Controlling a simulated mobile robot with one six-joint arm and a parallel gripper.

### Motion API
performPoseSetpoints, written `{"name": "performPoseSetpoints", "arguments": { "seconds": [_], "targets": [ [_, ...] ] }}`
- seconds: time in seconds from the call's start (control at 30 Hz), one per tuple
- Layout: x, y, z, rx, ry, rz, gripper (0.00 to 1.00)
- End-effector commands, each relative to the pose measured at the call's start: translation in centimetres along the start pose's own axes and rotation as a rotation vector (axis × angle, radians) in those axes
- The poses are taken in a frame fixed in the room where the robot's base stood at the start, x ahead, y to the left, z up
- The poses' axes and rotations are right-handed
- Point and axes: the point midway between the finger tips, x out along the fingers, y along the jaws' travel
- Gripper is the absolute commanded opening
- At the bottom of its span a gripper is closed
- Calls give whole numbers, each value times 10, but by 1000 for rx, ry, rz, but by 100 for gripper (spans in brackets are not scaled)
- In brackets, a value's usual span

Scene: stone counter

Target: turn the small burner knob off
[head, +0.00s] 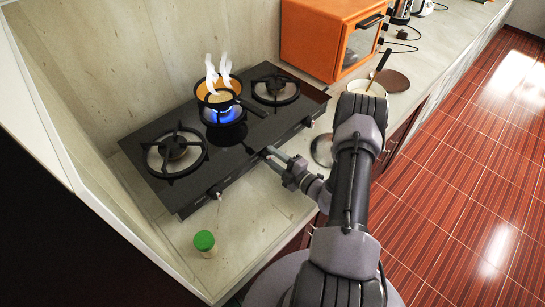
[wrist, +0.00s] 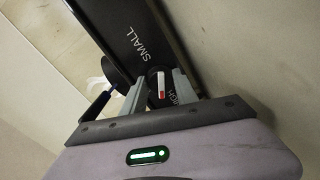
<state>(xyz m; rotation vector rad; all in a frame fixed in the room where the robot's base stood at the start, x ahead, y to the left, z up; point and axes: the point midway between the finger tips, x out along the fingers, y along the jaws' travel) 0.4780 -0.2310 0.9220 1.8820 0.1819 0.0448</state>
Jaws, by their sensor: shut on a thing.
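The small burner knob (wrist: 158,84) shows in the wrist view as a dark round knob with a white pointer bar that has a red mark at its lower end. The word SMALL is printed above it on the black stove front (wrist: 128,30), and part of the word HIGH shows below it. My gripper (wrist: 161,78) has one finger on each side of the knob and is shut on it. In the head view my gripper (head: 267,152) is at the front edge of the stove (head: 243,150) and hides the knob. A blue flame (head: 224,114) burns on the middle burner.
A steaming pan (head: 215,97) stands over the flame, its handle pointing right. Unlit burners (head: 174,149) and (head: 275,87) lie either side. A green-lidded jar (head: 205,241) stands front left. A round metal lid (head: 322,150) lies near my arm. An orange oven (head: 325,38) stands behind.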

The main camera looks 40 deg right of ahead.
Motion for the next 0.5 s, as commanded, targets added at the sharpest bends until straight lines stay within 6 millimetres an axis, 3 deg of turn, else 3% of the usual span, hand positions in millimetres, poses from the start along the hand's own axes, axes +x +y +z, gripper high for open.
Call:
{"name": "performPoseSetpoints", "arguments": {
  "seconds": [0.07,0.1,0.2,0.5],
  "targets": [
    [0,-1,0,1,1,-2,0],
    [0,-1,0,1,1,-2,37],
    [0,-1,0,0,1,-2,57],
    [0,0,0,-1,0,0,57]
  ]
}}
